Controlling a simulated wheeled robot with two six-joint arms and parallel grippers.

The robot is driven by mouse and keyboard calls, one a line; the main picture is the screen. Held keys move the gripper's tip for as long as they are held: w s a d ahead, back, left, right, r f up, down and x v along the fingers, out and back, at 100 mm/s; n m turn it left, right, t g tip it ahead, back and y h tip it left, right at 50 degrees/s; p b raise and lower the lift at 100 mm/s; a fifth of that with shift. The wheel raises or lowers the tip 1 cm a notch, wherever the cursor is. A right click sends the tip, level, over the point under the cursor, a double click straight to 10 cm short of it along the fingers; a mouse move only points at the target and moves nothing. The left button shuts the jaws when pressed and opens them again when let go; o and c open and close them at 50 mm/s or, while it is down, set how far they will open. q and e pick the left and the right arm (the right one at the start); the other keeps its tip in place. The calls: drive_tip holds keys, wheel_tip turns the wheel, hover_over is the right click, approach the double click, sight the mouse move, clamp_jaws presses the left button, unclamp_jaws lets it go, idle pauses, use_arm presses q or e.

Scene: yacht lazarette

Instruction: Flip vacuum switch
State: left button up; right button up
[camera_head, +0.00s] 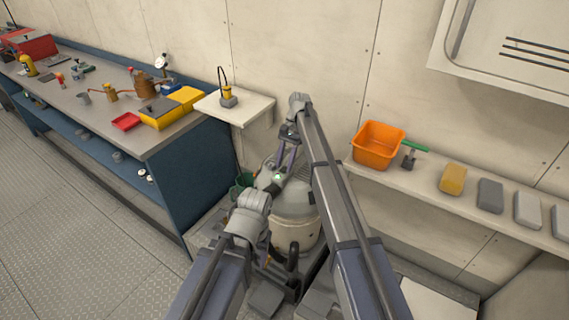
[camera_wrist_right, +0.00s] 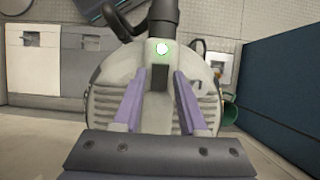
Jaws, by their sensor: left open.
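The vacuum (camera_head: 297,232) is a pale rounded canister at the centre of the head view, partly covered by my arms. In the right wrist view its top housing (camera_wrist_right: 160,113) fills the middle, with a dark rectangular switch (camera_wrist_right: 160,78) below a lit green light (camera_wrist_right: 162,49). My right gripper (camera_head: 284,163) reaches down over the vacuum's top. Its two purple fingers (camera_wrist_right: 159,90) are apart, one on each side of the switch, with nothing held; contact is unclear. My left gripper (camera_head: 261,190) is open in front of the vacuum's left side, its fingers mostly hidden.
A blue workbench (camera_head: 190,158) with tools and a yellow box stands at the left. A small wall shelf (camera_head: 250,108) is behind. A long shelf (camera_head: 425,183) at the right holds an orange bin (camera_head: 377,146) and several blocks. A green bucket (camera_head: 238,190) sits beside the vacuum.

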drive_tip(key=shift+o, duration=1)
drive_tip(key=p+v, duration=0.7)
drive_tip(key=v, duration=0.1)
drive_tip(key=shift+f, duration=0.1)
drive_tip(key=shift+s, duration=0.15)
drive_tip(key=s+f+n+t+h, duration=0.1)
drive_tip(key=s+n, duration=0.4)
drive_tip(key=s, duration=1.4)
drive_tip(key=s+f+n+t+h, duration=0.1)
drive_tip(key=s+n, duration=0.5)
drive_tip(key=s, duration=1.3)
drive_tip(key=shift+s+a+t+h, duration=0.15)
drive_tip(key=shift+a+t+h, duration=0.2)
drive_tip(key=shift+t+h, duration=0.65)
